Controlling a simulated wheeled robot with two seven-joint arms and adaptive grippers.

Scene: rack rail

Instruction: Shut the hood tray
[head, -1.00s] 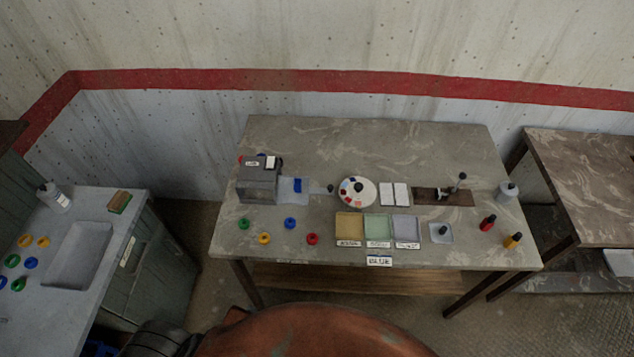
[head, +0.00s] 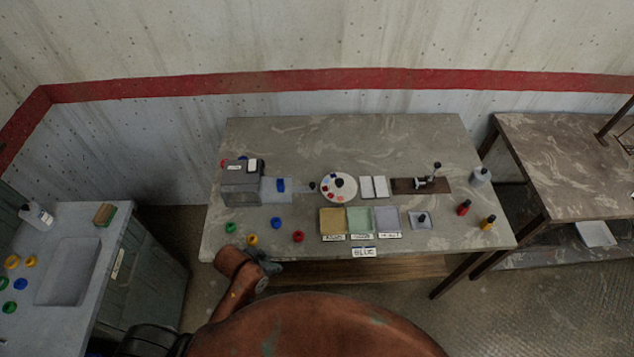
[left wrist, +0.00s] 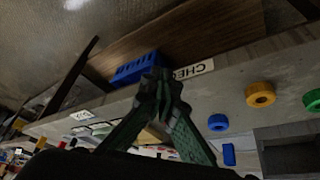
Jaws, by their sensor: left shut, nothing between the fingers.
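The grey hood (head: 241,188) stands at the left of the main table in the head view. Its pale tray (head: 270,197) sticks out from its right side, with a blue piece (head: 281,185) on it and a dark knob (head: 312,187) at its right end. My left gripper (head: 272,266) is at the table's front edge, in front of the hood and apart from it. In the left wrist view my left gripper (left wrist: 160,78) is shut and empty. That view is upside down and shows the dark hood (left wrist: 288,157) at lower right. My right gripper is out of view.
Coloured rings, such as the yellow one (head: 252,239), lie between the table's front edge and the hood. A round palette (head: 339,196) and coloured trays (head: 359,220) stand right of the hood tray. A side bench (head: 118,225) is at left.

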